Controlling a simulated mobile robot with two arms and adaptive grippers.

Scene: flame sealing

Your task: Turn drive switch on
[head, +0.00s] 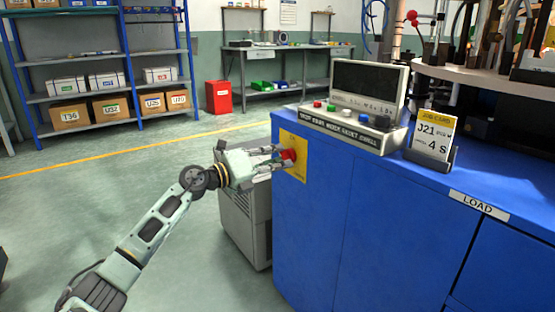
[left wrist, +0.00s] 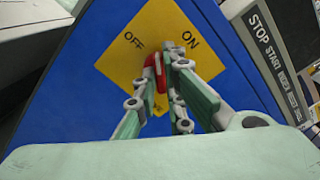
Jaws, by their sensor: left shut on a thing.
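The drive switch is a red knob (head: 289,155) on a yellow plate (head: 300,172) at the left end of the blue cabinet's front. In the left wrist view the red knob (left wrist: 158,72) sits on the yellow plate (left wrist: 130,72), marked OFF at upper left and ON at upper right. My left gripper (head: 282,158) reaches the knob from the left, its fingers closed around it. The fingers cover part of the knob, so its exact setting is hard to read. My right gripper is out of view.
A control panel (head: 352,137) with coloured buttons and a job card (head: 433,135) stand on the blue cabinet (head: 340,210). A grey box-like unit (head: 243,222) stands on the floor beside the cabinet, below my left gripper. Shelves (head: 105,56) and a red bin (head: 219,97) are at the back.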

